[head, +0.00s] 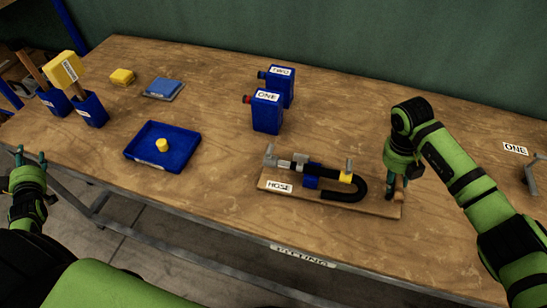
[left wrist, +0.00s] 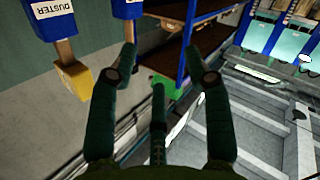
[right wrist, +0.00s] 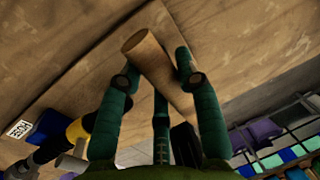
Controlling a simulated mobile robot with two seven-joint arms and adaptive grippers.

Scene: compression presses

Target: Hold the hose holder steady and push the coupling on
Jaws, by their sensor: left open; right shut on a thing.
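The hose holder is a wooden board (head: 382,207) labelled HOSE, lying near the table's front edge in the head view. It carries a bent black hose (head: 362,188), a blue block (head: 312,170), a yellow band (head: 346,176) and grey metal fittings (head: 284,164). I cannot tell which fitting is the coupling. My right gripper (head: 398,187) is shut on a wooden peg at the board's right end; the right wrist view shows the peg (right wrist: 150,55) between the fingers. My left gripper (head: 30,156) is open and empty beyond the table's left front edge, far from the holder.
A blue tray (head: 134,153) with a yellow cylinder (head: 162,145) lies left of the holder. Blue containers labelled ONE (head: 267,114) and TWO (head: 285,82) stand behind it. Blue holders (head: 90,110) with wooden-handled tools stand at far left. Table between tray and holder is clear.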

